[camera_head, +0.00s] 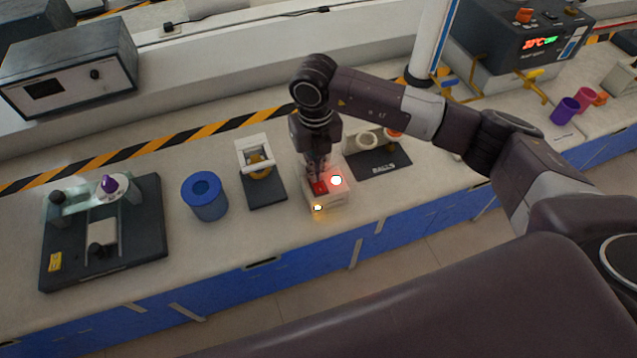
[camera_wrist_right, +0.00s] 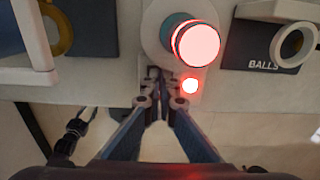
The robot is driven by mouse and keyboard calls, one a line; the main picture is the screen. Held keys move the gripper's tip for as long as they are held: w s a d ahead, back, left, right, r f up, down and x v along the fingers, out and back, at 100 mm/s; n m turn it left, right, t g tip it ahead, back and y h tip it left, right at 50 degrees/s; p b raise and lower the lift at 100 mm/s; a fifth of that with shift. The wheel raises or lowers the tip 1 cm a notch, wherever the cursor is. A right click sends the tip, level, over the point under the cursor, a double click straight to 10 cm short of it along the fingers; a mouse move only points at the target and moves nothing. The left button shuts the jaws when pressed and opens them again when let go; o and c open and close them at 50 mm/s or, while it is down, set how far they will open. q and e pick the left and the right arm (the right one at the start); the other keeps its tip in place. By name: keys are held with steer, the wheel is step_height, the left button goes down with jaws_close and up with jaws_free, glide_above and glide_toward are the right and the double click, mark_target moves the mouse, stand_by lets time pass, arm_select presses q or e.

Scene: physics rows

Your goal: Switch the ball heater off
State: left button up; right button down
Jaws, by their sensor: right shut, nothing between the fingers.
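A small white box (camera_head: 340,196) stands near the bench's front edge. It carries a glowing red lamp (camera_head: 336,180), a red part (camera_head: 320,187) and a small yellow light (camera_head: 317,208). My right gripper (camera_head: 318,180) points down, shut and empty, just above the red part; I cannot tell whether it touches. In the right wrist view the fingertips (camera_wrist_right: 158,92) are together, in front of the round lit lamp (camera_wrist_right: 197,44) and left of a small red light (camera_wrist_right: 190,86). No label naming the heater is readable on the box. My left gripper is out of view.
A dark pad (camera_head: 384,166) marked BALLS lies right of the box, a dark stand (camera_head: 264,192) and a blue cylinder (camera_head: 204,196) left. A dark device (camera_head: 520,42) with a lit display stands at the back right. Purple and pink cups (camera_head: 565,111) are far right.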

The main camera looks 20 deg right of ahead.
steer(key=shift+f, duration=0.25)
steer(key=shift+r, duration=0.2)
steer(key=shift+r+p, duration=1.85)
steer(key=shift+r, duration=1.55)
